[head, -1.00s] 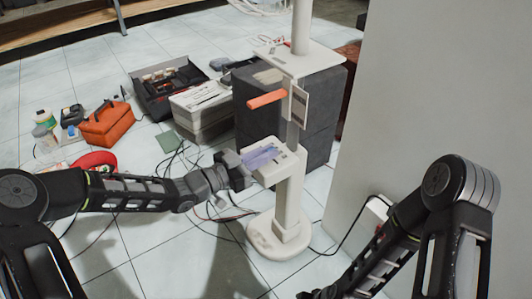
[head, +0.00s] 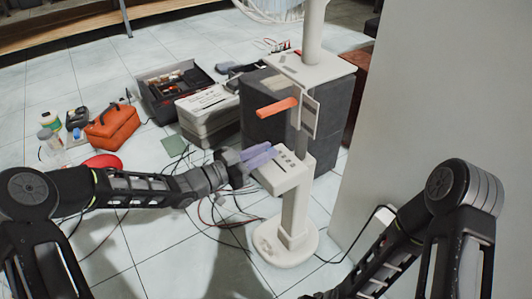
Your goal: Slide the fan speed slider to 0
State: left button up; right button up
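The white fan (head: 296,215) stands upright on a round base, with a tall pole. Its control box (head: 284,171) sits low on the stand and has a row of small dark marks and a slot on top. An orange bar (head: 277,107) sticks out left from a pale upright panel (head: 310,117) on the pole; I cannot tell which part is the speed slider. My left gripper (head: 273,151) has purple fingers lying close together at the box's upper left edge. Contact is unclear, and no held thing shows. My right gripper is outside the picture.
A dark grey block (head: 260,122) stands behind the fan. Cables (head: 222,214) cross the floor below my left gripper. A pale wall (head: 425,90) bounds the right.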

pick_arm(q)
jog(key=o, duration=0.3)
jog(key=shift+o, duration=0.2)
jog(key=shift+a, duration=0.1)
jog(key=p+v, duration=0.2)
jog(key=v, duration=0.5)
jog(key=shift+s+a+p, duration=0.25)
jog(key=shift+p, duration=0.1)
